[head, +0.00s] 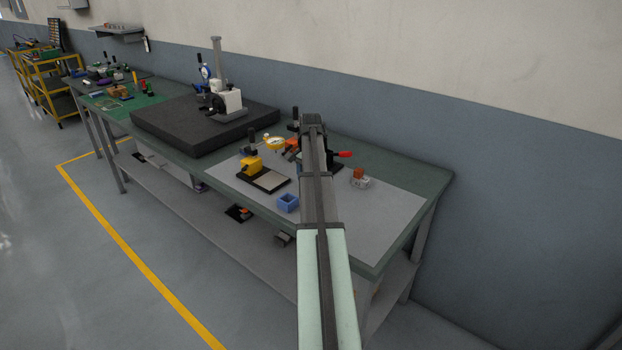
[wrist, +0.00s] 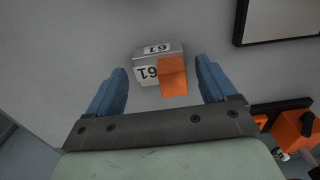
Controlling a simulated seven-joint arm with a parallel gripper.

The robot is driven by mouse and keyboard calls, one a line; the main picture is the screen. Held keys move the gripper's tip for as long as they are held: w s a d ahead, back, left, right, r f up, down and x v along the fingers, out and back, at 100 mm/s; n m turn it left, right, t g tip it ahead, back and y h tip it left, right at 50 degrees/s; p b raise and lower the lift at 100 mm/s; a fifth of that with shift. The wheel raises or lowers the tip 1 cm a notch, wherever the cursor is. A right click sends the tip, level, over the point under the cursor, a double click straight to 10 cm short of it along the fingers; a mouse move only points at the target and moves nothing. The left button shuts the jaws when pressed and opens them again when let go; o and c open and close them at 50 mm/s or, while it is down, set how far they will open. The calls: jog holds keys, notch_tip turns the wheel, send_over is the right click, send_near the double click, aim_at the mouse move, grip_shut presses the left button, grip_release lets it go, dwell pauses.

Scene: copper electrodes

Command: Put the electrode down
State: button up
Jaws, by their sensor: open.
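The electrode is an orange copper block (wrist: 173,77) on a grey holder (wrist: 146,56) with white number labels. In the wrist view it stands on a grey surface between and beyond my fingertips. In the head view the electrode (head: 359,174) sits on the light grey mat, right of my arm. My gripper (wrist: 161,70) has two blue fingers, spread wide, one on each side of the electrode, with visible gaps. Nothing is held.
A red-handled clamp (head: 344,154) is close behind the electrode. A black slab (head: 170,130) lies further left. The mat's front right (head: 385,215) is clear.

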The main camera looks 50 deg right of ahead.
notch_tip(320, 180, up, 12)
jog(key=shift+r, duration=0.15)
dwell(0.6)
